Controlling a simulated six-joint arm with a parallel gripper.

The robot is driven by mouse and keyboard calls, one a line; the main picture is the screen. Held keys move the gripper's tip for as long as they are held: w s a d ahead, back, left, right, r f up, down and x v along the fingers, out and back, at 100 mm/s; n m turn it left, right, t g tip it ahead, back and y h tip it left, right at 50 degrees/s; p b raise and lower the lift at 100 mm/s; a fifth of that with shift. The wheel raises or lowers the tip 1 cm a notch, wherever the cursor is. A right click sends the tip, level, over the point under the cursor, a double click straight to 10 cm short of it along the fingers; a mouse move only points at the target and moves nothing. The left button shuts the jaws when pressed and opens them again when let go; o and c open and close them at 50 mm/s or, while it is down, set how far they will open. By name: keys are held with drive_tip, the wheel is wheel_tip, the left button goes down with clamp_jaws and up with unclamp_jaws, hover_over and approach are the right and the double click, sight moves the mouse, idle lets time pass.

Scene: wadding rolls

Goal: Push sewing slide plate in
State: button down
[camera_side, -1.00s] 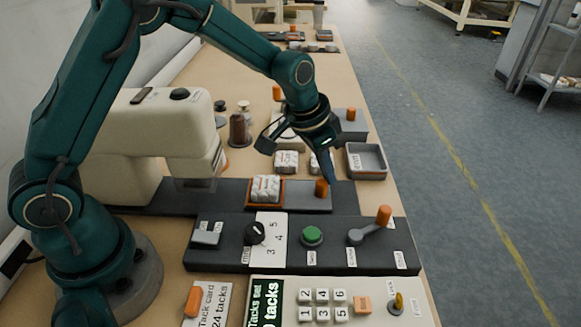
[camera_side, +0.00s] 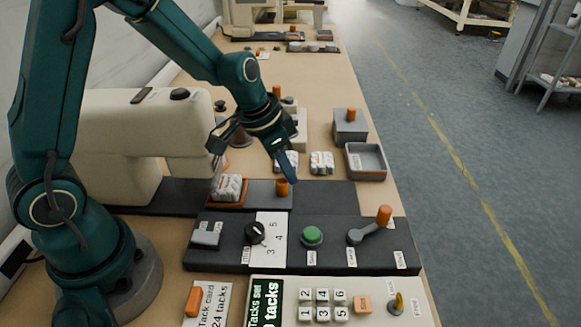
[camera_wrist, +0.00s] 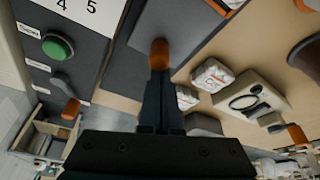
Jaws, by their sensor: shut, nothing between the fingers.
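The slide plate (camera_side: 262,197) is a flat grey plate lying in the dark track of the cream sewing machine (camera_side: 140,135). It carries an orange-rimmed tray (camera_side: 214,205) with a white wadding roll pack (camera_side: 229,186) at the machine's head, and an upright orange knob (camera_side: 282,188) near its right end. My gripper (camera_side: 291,178) is shut and empty, its fingertips at the knob's right side. In the wrist view the shut fingers (camera_wrist: 158,80) reach the orange knob (camera_wrist: 158,52); contact looks likely. The tray's back is partly hidden by the machine head.
In front is a dark control panel (camera_side: 285,257) with a green button (camera_side: 312,235) and an orange-tipped lever (camera_side: 384,215). Two wadding packs (camera_side: 321,163) and a grey tray (camera_side: 365,161) stand behind. The track's right part (camera_side: 328,195) is bare.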

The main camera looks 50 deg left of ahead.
drive_tip(key=shift+w, duration=0.15)
